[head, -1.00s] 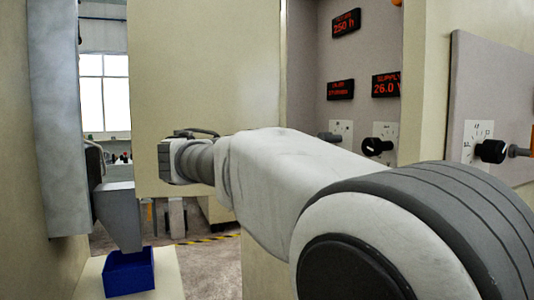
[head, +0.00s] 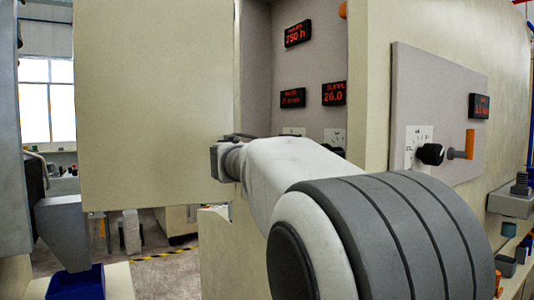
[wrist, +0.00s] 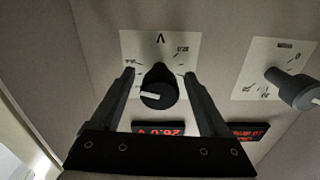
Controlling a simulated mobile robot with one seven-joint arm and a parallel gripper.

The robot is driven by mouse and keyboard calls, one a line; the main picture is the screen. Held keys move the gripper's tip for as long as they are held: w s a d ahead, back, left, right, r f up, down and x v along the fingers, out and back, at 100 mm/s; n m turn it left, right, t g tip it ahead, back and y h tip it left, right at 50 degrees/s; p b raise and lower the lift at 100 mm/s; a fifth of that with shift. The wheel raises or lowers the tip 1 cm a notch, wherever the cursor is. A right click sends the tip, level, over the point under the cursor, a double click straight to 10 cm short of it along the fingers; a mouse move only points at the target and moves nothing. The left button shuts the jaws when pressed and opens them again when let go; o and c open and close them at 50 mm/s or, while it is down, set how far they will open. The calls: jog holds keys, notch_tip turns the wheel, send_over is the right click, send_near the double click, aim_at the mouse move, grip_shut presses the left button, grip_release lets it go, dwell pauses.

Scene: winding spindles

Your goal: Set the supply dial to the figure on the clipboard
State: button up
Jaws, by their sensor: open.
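The supply dial (wrist: 158,90) is a black knob with a white pointer mark, on a white scale plate (wrist: 130,45) in the wrist view. My gripper (wrist: 159,74) is open, with one finger on each side of the knob; I cannot tell whether they touch it. The red supply display (wrist: 158,127) shows upside down in the wrist view. In the head view the supply display (head: 334,93) reads 26.0, and my arm partly hides the dial (head: 334,150) below it. No clipboard is seen.
A second, grey knob (wrist: 295,88) is right of the dial in the wrist view. The recess holds another display (head: 298,33) reading 250 h. A cream panel (head: 150,105) stands left of it. The right-hand panel has a black knob (head: 430,153) and an orange handle (head: 469,144).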

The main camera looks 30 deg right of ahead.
grip_shut()
dwell(0.4)
